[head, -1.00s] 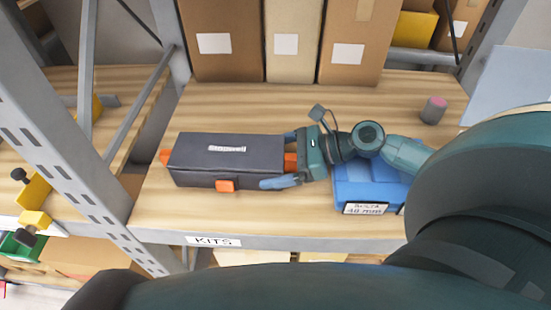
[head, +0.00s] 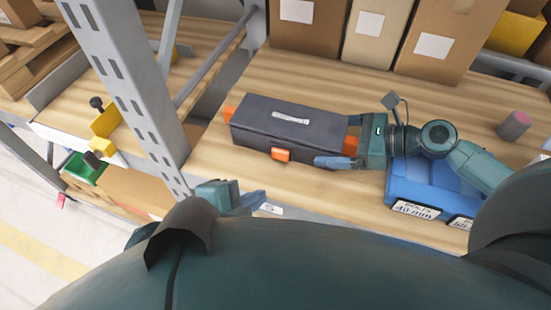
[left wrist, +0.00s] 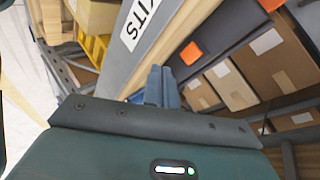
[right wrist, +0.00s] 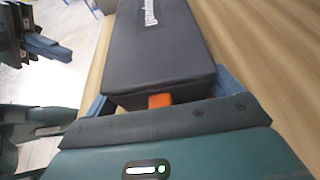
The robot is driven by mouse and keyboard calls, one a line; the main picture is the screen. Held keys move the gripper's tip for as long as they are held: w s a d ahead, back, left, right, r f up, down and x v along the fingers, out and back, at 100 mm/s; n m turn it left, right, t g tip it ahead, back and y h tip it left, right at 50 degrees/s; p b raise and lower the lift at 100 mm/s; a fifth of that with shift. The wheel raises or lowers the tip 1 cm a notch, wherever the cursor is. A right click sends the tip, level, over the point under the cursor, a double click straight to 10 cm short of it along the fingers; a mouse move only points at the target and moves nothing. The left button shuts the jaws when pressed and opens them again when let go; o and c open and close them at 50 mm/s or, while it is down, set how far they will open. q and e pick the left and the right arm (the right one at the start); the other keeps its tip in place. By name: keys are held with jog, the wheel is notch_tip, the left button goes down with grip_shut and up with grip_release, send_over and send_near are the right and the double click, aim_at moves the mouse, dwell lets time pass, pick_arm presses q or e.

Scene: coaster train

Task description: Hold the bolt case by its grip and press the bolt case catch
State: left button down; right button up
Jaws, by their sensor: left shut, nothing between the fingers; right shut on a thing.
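The bolt case (head: 258,122) is a dark grey box on the wooden shelf, with its orange catch (head: 281,154) on the front face. Its orange grip (head: 351,146) sticks out of the right end. My right gripper (head: 342,140) is shut on the grip, fingers along both sides of the case end; the right wrist view shows the case (right wrist: 155,55) and part of the grip (right wrist: 160,100). My left gripper (head: 256,202) is shut and empty, in front of the shelf edge and below the catch. The left wrist view shows its fingers (left wrist: 160,86) together, apart from the catch (left wrist: 191,53).
A blue bin (head: 420,190) stands right of the case, under my right arm. Cardboard boxes (head: 365,40) line the back. A shelf post (head: 130,90) rises at left. A grey cylinder with a pink top (head: 514,125) stands at right. The shelf before the case is bare.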

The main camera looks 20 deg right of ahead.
pick_arm(q)
notch_tip(320, 180, up, 7)
jog(key=s+m+y, duration=0.2)
jog(key=m+y, duration=0.2)
jog(key=m, duration=1.6)
jog(key=shift+s+a+t, duration=0.25)
jog(key=shift+a+t, duration=0.15)
jog(key=shift+f, duration=0.1)
send_near(279, 159)
notch_tip(279, 159, down, 4)
jog(key=shift+s+r, duration=0.1)
jog(key=shift+s, duration=0.05)
jog(key=w+d, duration=0.2)
jog(key=w, duration=0.1)
jog(key=shift+f, duration=0.25)
jog(key=shift+w+d, duration=0.25)
jog(key=shift+w, duration=0.1)
